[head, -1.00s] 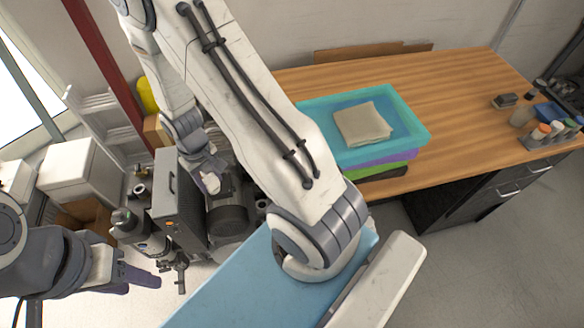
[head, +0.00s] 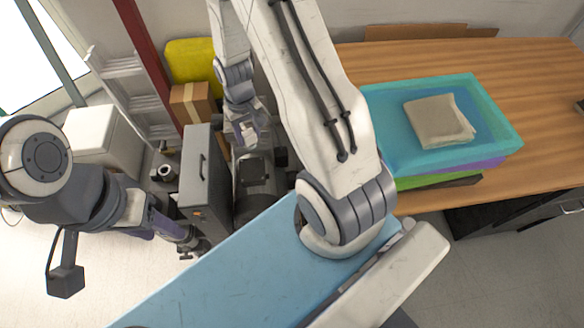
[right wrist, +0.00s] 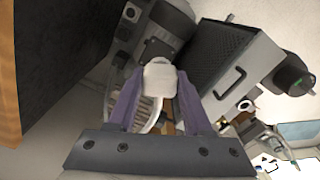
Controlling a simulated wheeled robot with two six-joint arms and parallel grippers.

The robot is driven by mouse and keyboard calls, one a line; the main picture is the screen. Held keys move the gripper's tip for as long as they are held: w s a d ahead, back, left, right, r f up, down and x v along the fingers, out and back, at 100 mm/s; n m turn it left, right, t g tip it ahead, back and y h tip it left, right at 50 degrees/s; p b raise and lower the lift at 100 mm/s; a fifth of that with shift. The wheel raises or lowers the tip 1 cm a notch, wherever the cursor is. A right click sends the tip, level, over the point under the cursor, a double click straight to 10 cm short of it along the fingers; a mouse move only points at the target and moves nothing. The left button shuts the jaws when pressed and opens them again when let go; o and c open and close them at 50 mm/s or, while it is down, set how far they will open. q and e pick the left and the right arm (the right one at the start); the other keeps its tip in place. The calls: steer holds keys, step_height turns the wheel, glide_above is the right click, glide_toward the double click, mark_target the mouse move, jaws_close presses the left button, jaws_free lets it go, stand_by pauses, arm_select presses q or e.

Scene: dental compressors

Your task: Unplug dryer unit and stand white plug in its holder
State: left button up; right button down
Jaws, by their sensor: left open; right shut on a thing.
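My right gripper (head: 250,138) is shut on a white plug (right wrist: 160,80). The plug sits between the purple fingertips in the right wrist view, and a pale cord seems to loop below it. In the head view, this gripper is behind the compressor machinery (head: 255,180), to the right of the grey box-shaped unit with a handle (head: 195,182), which looks like the dryer unit. That box also shows in the right wrist view (right wrist: 232,75). My left gripper (head: 170,232) is open and empty at the box's lower left. I cannot make out the plug holder.
A wooden bench (head: 540,75) at right bears a teal tray (head: 505,140) with a folded beige cloth (head: 438,118). A cardboard box (head: 192,104), a yellow object (head: 190,60) and a ladder (head: 128,90) stand behind. A white bin (head: 100,140) is at left.

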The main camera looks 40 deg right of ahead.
steer(key=d+f+m+b, duration=0.1)
steer(key=d+f+b, duration=0.4)
steer(key=f+b, duration=0.7)
steer(key=d+f+m+b, duration=0.2)
steer(key=d+f+b, duration=0.4)
steer(key=f+b, duration=0.7)
steer(key=w+d+f+m+b, duration=0.1)
steer(key=d+f+b, duration=0.4)
steer(key=f+b, duration=0.8)
steer(key=shift+w+d+f+m, duration=0.1)
steer(key=shift+d+f+m, duration=0.1)
steer(key=shift+f+m, duration=0.4)
steer(key=shift+p, duration=0.45)
steer(key=shift+f, duration=0.2)
steer(key=shift+f+b, duration=0.55)
steer(key=shift+f, duration=0.2)
steer(key=shift+c, duration=1.2)
jaws_free()
